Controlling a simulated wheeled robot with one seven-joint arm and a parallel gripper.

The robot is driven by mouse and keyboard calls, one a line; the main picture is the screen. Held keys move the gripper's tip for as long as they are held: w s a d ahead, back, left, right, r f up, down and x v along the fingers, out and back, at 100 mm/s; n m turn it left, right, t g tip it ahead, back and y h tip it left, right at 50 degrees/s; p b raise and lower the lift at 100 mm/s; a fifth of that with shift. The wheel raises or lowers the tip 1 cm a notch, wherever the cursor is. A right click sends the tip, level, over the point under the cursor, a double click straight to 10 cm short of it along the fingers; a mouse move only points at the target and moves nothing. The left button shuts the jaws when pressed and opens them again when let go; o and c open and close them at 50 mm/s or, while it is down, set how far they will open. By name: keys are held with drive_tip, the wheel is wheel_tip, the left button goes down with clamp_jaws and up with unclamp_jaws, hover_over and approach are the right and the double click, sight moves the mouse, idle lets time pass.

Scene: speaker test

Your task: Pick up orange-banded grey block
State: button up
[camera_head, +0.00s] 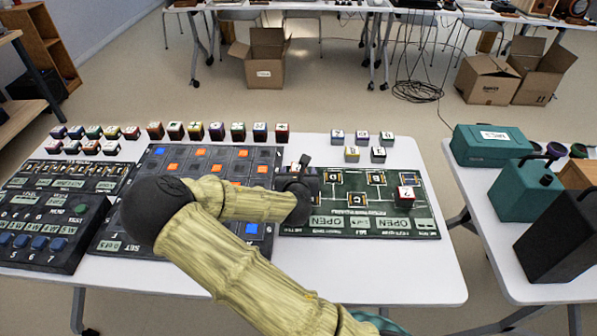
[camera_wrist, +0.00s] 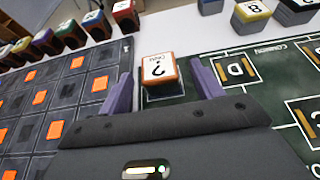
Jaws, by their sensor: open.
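In the wrist view, a small block (camera_wrist: 160,70) with a white top, a dark mark like a question mark and an orange band sits at the left edge of the green board. I take it for the orange-banded block; its lower sides are hard to see. My gripper (camera_wrist: 162,82) is open, with one purple finger on each side of the block. I cannot tell whether either finger touches it. In the head view my gripper (camera_head: 298,185) is over the left edge of the green board (camera_head: 335,228) and mostly hides this block.
Behind the board stand several white-topped blocks, one with a yellow-orange band (camera_head: 351,154). A red block (camera_head: 405,195) is on the board's right part. The dark grid panel (camera_head: 150,185) with orange squares lies left. A row of coloured blocks (camera_head: 217,131) lines its back.

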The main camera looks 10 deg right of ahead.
drive_tip(key=x, duration=0.5)
drive_tip(key=shift+w, duration=0.15)
drive_tip(key=shift+r, duration=0.1)
idle(0.3)
drive_tip(key=c, duration=1.1)
